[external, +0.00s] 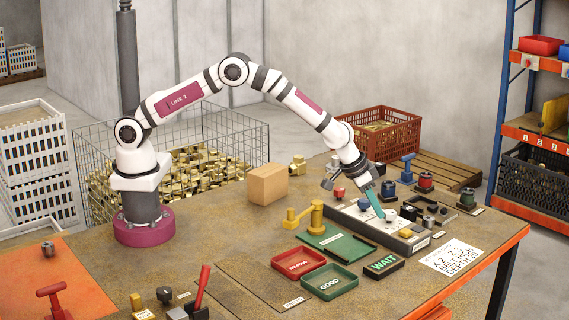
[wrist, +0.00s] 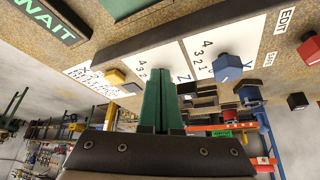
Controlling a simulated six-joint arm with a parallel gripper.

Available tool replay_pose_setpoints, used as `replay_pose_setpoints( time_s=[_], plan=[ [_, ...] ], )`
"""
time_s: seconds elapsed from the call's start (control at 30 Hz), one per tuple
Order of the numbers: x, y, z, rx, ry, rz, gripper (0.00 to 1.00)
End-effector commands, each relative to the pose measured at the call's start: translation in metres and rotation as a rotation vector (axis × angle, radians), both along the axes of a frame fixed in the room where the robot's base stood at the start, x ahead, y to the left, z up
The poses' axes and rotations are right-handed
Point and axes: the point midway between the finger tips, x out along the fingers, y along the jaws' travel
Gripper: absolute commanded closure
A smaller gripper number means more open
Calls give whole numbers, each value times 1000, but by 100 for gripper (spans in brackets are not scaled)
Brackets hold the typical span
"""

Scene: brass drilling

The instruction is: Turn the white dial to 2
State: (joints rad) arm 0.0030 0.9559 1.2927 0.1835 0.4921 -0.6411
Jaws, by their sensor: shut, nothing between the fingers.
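The white dial (external: 391,214) sits on the sloping control panel, between a blue dial (external: 364,202) and a yellow dial (external: 405,233). My gripper (external: 380,215) points down at the panel with its green fingers together and empty, the tips right beside the white dial. Whether they touch it I cannot tell. In the wrist view, my gripper (wrist: 160,84) lies over the scale marked Z and hides the white dial, so its setting cannot be read. The blue dial (wrist: 228,66), marked Y, and the yellow dial (wrist: 113,76) show on either side.
A red knob (external: 339,192) is at the panel's far end. A green WAIT sign (external: 384,263), a red tray (external: 298,262) and a green GOOD tray (external: 329,281) lie in front. A yellow crank (external: 316,214) stands left.

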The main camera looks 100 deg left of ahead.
Motion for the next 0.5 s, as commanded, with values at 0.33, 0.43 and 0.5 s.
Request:
replay_pose_setpoints(
  time_s=[0.33,0.43,0.5],
  plan=[
    [-2,6,0,1,1,0,100],
    [-4,5,0,1,1,0,100],
    [-6,4,0,0,1,0,100]
  ],
)
